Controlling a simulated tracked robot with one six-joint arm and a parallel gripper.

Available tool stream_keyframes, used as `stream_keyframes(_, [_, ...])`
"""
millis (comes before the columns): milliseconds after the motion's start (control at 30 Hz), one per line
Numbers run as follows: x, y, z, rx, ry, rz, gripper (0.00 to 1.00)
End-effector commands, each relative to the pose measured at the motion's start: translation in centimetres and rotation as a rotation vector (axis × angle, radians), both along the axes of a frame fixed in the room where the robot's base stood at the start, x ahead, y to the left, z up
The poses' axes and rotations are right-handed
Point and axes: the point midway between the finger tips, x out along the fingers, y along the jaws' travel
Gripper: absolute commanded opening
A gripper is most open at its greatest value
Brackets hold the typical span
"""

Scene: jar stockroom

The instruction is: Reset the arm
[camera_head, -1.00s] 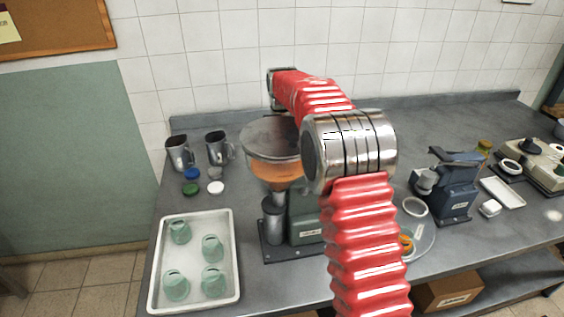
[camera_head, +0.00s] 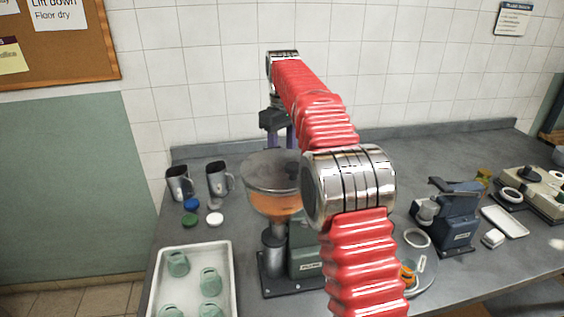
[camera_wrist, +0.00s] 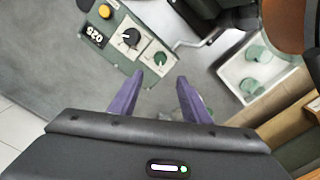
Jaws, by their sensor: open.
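My gripper (camera_head: 283,137) hangs from the raised end of my red arm, with its purple fingers above and behind the funnel machine, near the tiled wall. Part of it is hidden by my arm in the head view. In the wrist view my gripper (camera_wrist: 157,92) shows two purple fingers spread apart with nothing between them. Beyond them is a green control panel (camera_wrist: 130,40) with dials, a yellow button and a small display. The funnel machine (camera_head: 272,185) holds orange content in its clear bowl.
A white tray (camera_head: 232,275) with several green jars stands at front left; it also shows in the wrist view (camera_wrist: 228,72). Two metal jugs (camera_head: 178,183) and small coloured lids (camera_head: 191,204) are behind it. A blue press (camera_head: 455,215) and a scale (camera_head: 535,190) stand right.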

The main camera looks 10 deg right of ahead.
Motion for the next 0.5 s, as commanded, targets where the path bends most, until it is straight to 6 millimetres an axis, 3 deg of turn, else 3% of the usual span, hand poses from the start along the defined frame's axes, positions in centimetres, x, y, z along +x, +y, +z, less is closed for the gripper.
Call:
stream_keyframes(333, [-0.1,-0.1,0.1,0.0,-0.001,-0.002,0.43])
stream_keyframes(500, [-0.8,-0.8,1.1,0.0,-0.022,-0.023,0.43])
